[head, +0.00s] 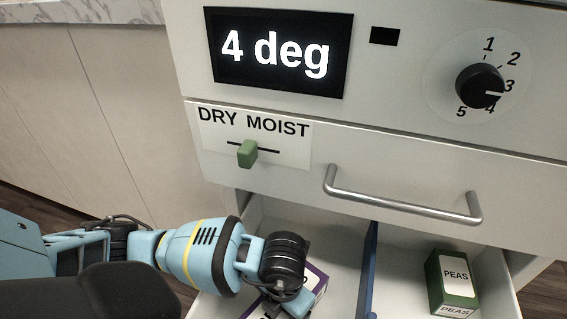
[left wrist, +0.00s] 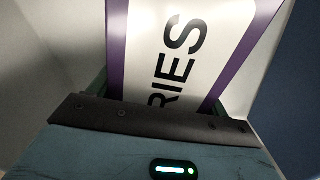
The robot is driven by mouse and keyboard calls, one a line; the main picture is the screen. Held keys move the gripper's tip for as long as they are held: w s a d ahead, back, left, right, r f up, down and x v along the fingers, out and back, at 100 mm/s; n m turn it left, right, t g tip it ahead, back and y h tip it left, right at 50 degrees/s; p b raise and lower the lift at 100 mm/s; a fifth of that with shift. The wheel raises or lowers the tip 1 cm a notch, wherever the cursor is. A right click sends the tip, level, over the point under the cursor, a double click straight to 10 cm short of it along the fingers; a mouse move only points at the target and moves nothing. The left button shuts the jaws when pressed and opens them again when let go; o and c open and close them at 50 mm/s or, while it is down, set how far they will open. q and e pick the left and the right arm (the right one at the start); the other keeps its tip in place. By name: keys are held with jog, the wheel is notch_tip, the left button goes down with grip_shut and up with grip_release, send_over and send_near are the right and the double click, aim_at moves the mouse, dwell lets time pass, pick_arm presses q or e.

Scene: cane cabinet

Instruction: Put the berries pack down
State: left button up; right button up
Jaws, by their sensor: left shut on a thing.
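The berries pack (head: 318,277) is a white box with purple edges. It is inside the left compartment of the open drawer (head: 343,262), mostly hidden behind my left gripper (head: 290,305) in the head view. In the left wrist view the pack (left wrist: 185,50) fills the middle, with the letters "RIES" showing. My left gripper is shut on the pack, low in the compartment. I cannot tell whether the pack touches the drawer floor. My right gripper is not in view.
A blue divider (head: 369,270) splits the drawer. A green peas pack (head: 455,283) stands in the right compartment.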

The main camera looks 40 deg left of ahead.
pick_arm(q)
jog(key=shift+f, duration=0.2)
jog(key=o, duration=1.4)
jog(key=shift+o, duration=0.2)
jog(key=shift+r, duration=0.15)
notch_tip(320, 180, up, 12)
jog(key=p, duration=0.5)
jog(key=shift+a, duration=0.1)
